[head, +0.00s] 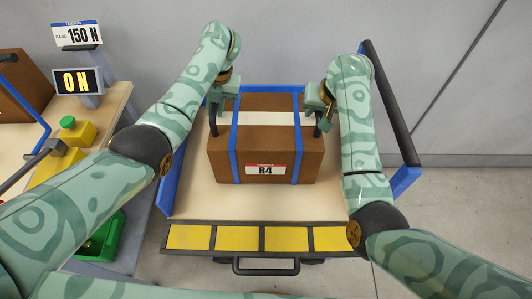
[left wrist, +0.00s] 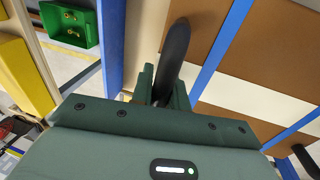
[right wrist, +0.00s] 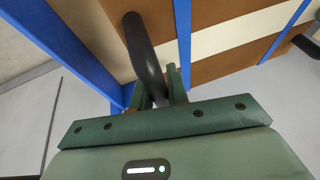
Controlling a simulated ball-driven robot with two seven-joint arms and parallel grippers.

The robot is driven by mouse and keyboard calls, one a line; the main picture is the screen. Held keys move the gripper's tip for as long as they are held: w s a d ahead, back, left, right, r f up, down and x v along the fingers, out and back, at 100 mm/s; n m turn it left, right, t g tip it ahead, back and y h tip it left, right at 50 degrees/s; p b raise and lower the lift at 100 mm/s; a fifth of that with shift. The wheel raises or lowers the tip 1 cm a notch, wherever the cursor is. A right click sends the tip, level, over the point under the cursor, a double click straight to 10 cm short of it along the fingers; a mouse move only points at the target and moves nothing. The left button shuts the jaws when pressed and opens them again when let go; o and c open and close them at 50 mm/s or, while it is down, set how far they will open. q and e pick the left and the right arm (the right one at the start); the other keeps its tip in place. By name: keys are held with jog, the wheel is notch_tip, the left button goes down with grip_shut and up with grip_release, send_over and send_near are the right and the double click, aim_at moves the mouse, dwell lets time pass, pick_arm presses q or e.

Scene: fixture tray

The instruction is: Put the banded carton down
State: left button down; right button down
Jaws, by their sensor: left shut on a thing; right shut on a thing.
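The banded carton (head: 218,167) is a brown box with two blue bands, a white strip across its top and an R4 label on its front. It is level over the beige deck of a cart (head: 190,195); I cannot tell whether its underside touches the deck. My left gripper (head: 214,108) is shut on the black handle (left wrist: 176,50) at the carton's left side. My right gripper (head: 322,108) is shut on the black handle (right wrist: 144,48) at the right side. The carton also shows in the left wrist view (left wrist: 258,55) and the right wrist view (right wrist: 222,66).
The cart has blue side rails, a black bar (head: 390,105) on the right and yellow pads (head: 237,238) at the front. Deck is bare in front of the carton. A bench at left carries another brown box (head: 22,88), an ON display (head: 78,81), a 150 N sign (head: 77,35) and a green button (head: 68,122).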

pick_arm(q)
jog(key=shift+w+d, duration=0.1)
pick_arm(e)
jog(key=shift+w+a, duration=0.1)
jog(key=shift+a, duration=0.05)
pick_arm(q)
jog(key=c, duration=1.5)
grip_release()
jog(key=shift+f, duration=0.1)
pick_arm(e)
jog(key=c, duration=1.5)
grip_release()
jog(key=shift+f, duration=0.15)
pick_arm(q)
jog(key=shift+o, duration=0.7)
jog(key=shift+s, duration=0.35)
pick_arm(e)
jog(key=shift+o, duration=0.7)
jog(key=shift+s, duration=0.35)
pick_arm(q)
jog(key=shift+w, duration=0.15)
pick_arm(e)
jog(key=shift+w, duration=0.15)
